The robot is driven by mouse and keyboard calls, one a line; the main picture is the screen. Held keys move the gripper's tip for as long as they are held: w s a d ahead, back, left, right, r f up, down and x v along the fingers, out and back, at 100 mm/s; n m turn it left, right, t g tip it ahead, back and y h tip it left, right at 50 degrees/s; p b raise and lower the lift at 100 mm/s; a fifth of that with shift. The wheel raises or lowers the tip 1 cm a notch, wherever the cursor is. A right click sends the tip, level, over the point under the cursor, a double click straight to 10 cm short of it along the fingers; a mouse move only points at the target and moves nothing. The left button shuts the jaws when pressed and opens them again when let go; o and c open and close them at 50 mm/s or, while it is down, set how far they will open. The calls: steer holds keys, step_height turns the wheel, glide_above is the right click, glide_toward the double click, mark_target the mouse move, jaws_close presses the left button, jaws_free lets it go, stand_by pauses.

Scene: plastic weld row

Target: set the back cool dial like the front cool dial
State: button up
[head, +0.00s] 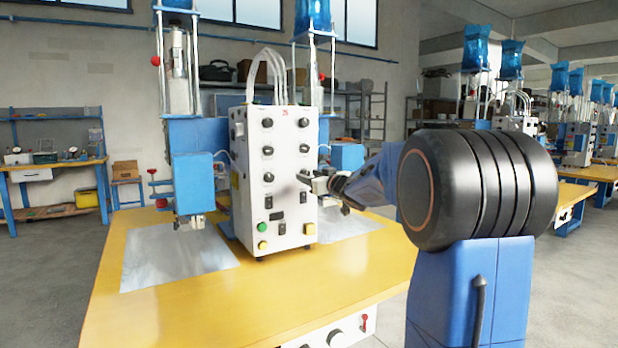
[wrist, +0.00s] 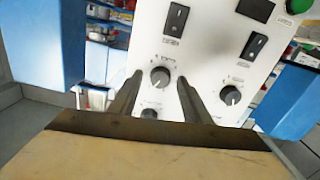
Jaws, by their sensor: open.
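A white control box (head: 255,205) stands on the yellow table, with dials in two columns and switches below. My gripper (head: 304,179) is at the right column of its front face, by the lowest dial row. The wrist view shows the panel upside down. There the fingers of my open gripper (wrist: 160,78) lie either side of a grey dial (wrist: 160,77), with no visible grip on it. A second grey dial (wrist: 230,95) is to its right. A third dial (wrist: 149,113) is partly hidden. Labels are too small to read, so I cannot tell which dials are front cool and back cool.
Rocker switches (wrist: 176,18) and a green button (wrist: 299,5) are close to the dials. Blue weld units (head: 194,182) flank the box. Metal plates (head: 175,262) lie on the table (head: 215,310), whose front part is clear.

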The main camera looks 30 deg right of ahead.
steer(key=shift+w, duration=0.45)
steer(key=c, duration=1)
steer(key=shift+c, duration=0.2)
steer(key=shift+n, duration=0.3)
steer(key=n, duration=0.9)
steer(key=shift+n, duration=0.6)
